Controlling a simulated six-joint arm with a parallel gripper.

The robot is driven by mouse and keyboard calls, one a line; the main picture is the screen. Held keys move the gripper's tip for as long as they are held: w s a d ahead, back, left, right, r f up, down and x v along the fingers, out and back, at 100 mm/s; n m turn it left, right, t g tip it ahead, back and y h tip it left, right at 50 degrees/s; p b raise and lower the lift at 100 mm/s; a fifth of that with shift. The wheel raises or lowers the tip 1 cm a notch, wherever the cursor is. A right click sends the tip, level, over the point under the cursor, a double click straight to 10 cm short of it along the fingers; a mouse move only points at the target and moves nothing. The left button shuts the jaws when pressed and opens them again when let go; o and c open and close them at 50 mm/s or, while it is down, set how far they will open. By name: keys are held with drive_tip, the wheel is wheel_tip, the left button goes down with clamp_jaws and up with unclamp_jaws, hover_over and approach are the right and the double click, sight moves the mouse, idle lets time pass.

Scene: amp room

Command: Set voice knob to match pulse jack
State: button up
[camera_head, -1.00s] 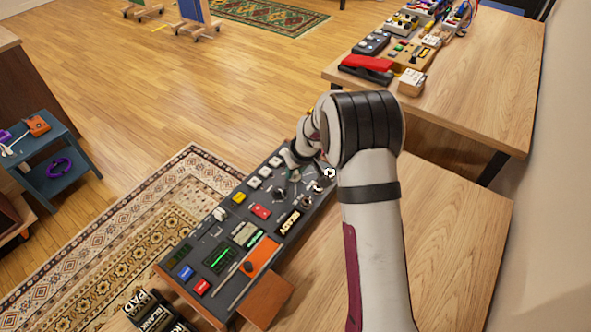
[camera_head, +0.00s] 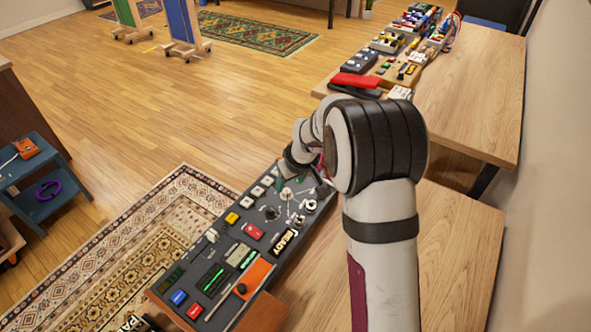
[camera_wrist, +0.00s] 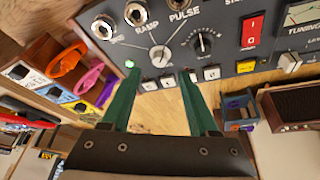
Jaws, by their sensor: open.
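The dark control panel (camera_head: 226,248) lies in front of me. The pulse jack (camera_wrist: 181,3), above the word PULSE, is partly cut off by the top edge. The ramp jack (camera_wrist: 136,12) is to its left. My gripper (camera_wrist: 160,71) is open and empty, its green fingers over the row of white buttons, below and left of the knob. In the head view my arm partly hides the panel's far end.
A lit green lamp (camera_wrist: 130,64) is close to the left fingertip. A red rocker switch (camera_wrist: 251,29) and yellow button (camera_wrist: 246,66) lie to the right. A wooden table (camera_head: 470,90) with pedals and a red stapler-like object (camera_head: 355,80) stands beyond my arm.

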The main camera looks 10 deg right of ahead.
drive_tip(key=a+v, duration=0.1)
drive_tip(key=v, duration=0.8)
drive_tip(key=shift+d+r, duration=0.3)
drive_tip(key=shift+d, duration=0.2)
drive_tip(key=shift+s, duration=0.1)
drive_tip(key=s+a+m+g, duration=0.1)
drive_tip(key=s+m, duration=0.2)
drive_tip(key=s, duration=0.8)
drive_tip(key=s+a+r+m+g, duration=0.1)
drive_tip(key=s+a+m+g, duration=0.1)
drive_tip(key=s, duration=0.9)
drive_tip(key=s+a+m+g, duration=0.1)
drive_tip(key=s+m, duration=0.3)
drive_tip(key=s, duration=0.7)
drive_tip(key=shift+s+a+r+g+y, duration=0.15)
drive_tip(key=shift+s+r+g+y, duration=0.1)
drive_tip(key=shift+r+g+y, duration=0.1)
